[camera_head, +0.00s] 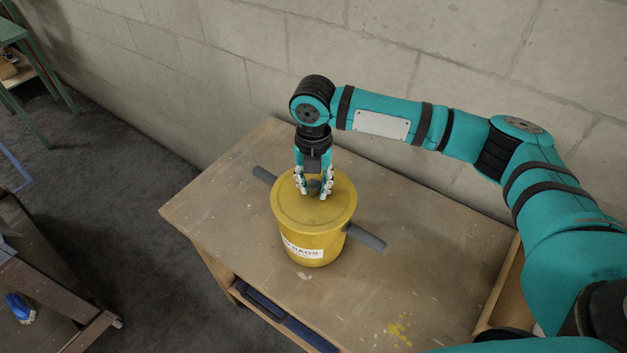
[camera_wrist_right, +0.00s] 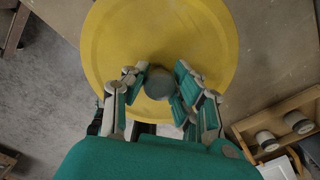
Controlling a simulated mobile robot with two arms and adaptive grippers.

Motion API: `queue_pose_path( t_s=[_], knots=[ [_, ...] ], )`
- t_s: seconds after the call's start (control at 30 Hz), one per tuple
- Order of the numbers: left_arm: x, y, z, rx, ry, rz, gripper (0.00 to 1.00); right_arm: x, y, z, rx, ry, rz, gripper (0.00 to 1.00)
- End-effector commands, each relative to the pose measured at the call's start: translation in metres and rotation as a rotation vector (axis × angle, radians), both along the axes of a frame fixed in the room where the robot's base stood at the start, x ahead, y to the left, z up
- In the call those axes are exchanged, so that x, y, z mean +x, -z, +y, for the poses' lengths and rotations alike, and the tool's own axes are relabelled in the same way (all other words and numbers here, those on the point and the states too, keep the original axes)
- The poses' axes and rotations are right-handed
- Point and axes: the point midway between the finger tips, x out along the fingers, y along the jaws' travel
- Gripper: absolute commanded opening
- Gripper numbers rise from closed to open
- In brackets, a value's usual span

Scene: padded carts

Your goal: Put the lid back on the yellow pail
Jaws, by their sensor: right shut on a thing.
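The yellow pail (camera_head: 332,247) stands upright on the wooden cart top, with a white label reading "RAGS" on its front. The round yellow lid (camera_head: 292,209) lies level over the pail's mouth, with no clear gap in the head view; I cannot tell if it is fully seated. My right gripper (camera_head: 313,190) points down over the lid, shut on its dark grey knob. The right wrist view shows the fingers (camera_wrist_right: 160,86) on both sides of the knob (camera_wrist_right: 158,82), above the lid (camera_wrist_right: 110,50). My left gripper is not in view.
The cart top (camera_head: 430,265) is mostly clear around the pail. Dark grey strips (camera_head: 366,237) show on either side of the pail. A block wall (camera_head: 230,80) stands behind. A brown bench (camera_head: 45,295) with a blue brush (camera_head: 19,305) is at lower left.

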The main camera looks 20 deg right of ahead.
Motion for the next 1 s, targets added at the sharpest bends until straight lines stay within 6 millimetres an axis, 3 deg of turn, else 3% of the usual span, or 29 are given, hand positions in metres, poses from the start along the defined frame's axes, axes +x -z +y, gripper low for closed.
queue_pose_path(
  t_s=[1.0],
  knots=[
    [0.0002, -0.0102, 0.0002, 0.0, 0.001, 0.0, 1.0, -0.0002, -0.0003, 0.0003, 0.0, 0.0, 0.0, 0.0]
  ],
)
